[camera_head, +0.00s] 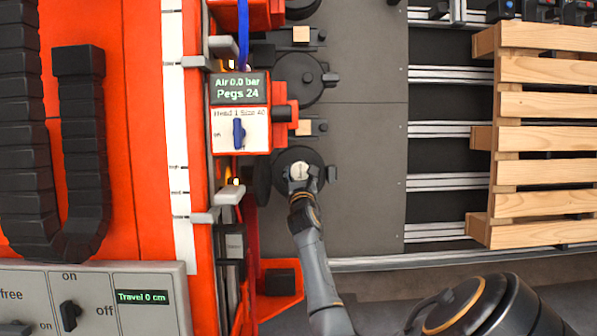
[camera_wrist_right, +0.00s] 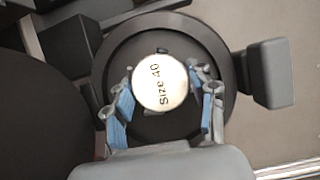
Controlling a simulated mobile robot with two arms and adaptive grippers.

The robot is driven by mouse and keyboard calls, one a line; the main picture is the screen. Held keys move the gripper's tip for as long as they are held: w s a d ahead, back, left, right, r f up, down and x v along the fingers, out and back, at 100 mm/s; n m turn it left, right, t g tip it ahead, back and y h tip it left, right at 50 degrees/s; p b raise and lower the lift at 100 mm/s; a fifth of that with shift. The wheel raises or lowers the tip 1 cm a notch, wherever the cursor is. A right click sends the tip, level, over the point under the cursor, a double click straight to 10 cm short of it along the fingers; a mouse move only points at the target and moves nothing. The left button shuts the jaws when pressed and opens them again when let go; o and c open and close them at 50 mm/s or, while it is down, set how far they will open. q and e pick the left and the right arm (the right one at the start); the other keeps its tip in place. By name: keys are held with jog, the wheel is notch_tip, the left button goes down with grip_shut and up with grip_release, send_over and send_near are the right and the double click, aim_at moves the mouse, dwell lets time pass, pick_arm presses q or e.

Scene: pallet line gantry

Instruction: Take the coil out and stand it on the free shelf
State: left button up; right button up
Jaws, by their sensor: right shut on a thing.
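The coil (camera_wrist_right: 160,82) shows a pale round top marked "Size 40" in the right wrist view. It sits inside a round black canister (camera_wrist_right: 120,45). In the head view its pale top (camera_head: 299,171) shows in the canister (camera_head: 313,158) below the control box. My right gripper (camera_head: 302,187) reaches into the canister from the front. In the wrist view its blue-padded fingers (camera_wrist_right: 160,92) are shut on the coil from two sides. The coil's lower part is hidden. I cannot pick out the free shelf for certain. My left gripper is out of view.
A red control box (camera_head: 240,115) reads "Air 0.0 bar, Pegs 24". Another black canister (camera_head: 299,78) stands behind, its lid closed. A red bracket (camera_head: 281,302) with a dark block is in front. A wooden pallet (camera_head: 545,105) lies right. The grey plate (camera_head: 365,150) between is clear.

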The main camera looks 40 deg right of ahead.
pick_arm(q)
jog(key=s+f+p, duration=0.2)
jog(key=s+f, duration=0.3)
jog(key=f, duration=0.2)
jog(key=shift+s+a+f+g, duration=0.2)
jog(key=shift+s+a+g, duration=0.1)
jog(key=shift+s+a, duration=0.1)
pick_arm(e)
jog(key=s+a, duration=0.2)
jog(key=s, duration=0.6)
jog(key=s+a, duration=0.3)
jog(key=s, duration=0.5)
jog(key=shift+s, duration=0.15)
